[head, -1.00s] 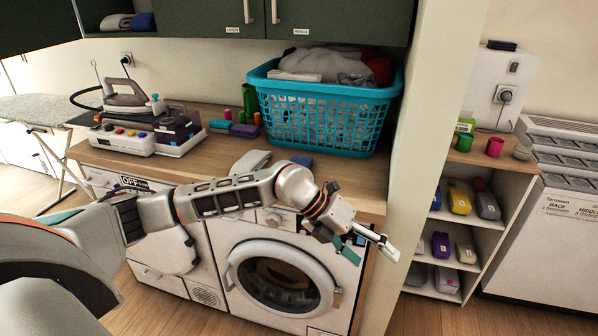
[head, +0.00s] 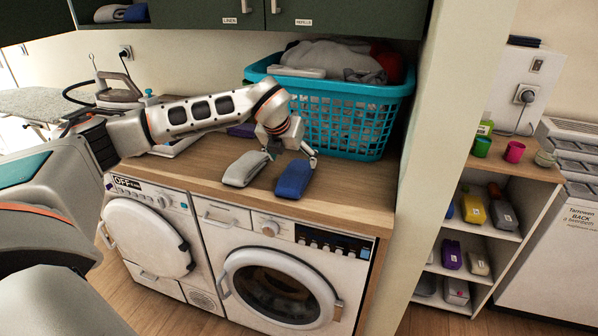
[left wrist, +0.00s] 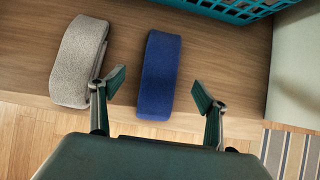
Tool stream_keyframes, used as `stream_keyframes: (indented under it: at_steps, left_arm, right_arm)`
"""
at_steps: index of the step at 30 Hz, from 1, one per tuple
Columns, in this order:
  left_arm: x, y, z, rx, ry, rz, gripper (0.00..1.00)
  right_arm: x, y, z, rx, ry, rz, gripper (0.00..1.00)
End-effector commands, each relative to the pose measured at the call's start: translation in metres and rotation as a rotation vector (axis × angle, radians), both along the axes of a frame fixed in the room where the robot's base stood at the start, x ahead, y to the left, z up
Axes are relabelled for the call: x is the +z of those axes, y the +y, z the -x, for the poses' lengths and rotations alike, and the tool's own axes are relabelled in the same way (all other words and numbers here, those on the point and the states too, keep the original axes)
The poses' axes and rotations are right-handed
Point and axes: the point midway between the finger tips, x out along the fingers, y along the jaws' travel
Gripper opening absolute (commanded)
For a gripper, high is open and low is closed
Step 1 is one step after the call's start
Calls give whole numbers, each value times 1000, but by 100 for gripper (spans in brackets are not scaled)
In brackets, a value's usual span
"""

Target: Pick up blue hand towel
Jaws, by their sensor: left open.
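The blue hand towel (head: 294,179) lies folded on the wooden counter above the washing machine, just right of a grey folded towel (head: 245,169). In the left wrist view the blue towel (left wrist: 160,75) is upright in the picture, with the grey towel (left wrist: 80,62) to its left. My left gripper (head: 292,157) is over the counter near the far end of the blue towel. In the left wrist view its two fingers (left wrist: 158,97) are spread apart and empty, with the blue towel beyond and between them. My right gripper is not in view.
A turquoise laundry basket (head: 343,122) full of cloths stands behind the towels. An iron (head: 119,88) stands at the back left. A wall panel (head: 444,130) bounds the counter on the right. The counter's front edge (head: 230,201) is clear.

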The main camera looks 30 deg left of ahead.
Motion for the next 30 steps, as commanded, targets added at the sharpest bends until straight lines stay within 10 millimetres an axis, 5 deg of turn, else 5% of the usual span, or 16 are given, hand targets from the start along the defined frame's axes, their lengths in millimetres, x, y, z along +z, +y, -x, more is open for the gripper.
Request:
stream_keyframes:
  at_steps: [6, 15, 24, 29, 30]
  left_arm:
    - [-21, 1, -11, 0, 3, 1, 74]
    - [-55, 4, -30, -1, 3, 2, 74]
    - [-58, 5, -32, -1, 1, 1, 74]
    - [-58, 5, -32, -1, 1, 1, 33]
    - [-58, 5, -32, -1, 1, 1, 31]
  right_arm:
    - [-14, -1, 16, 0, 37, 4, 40]
    - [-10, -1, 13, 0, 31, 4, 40]
    - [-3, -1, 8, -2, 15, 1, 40]
    - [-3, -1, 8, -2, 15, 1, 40]
    - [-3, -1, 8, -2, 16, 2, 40]
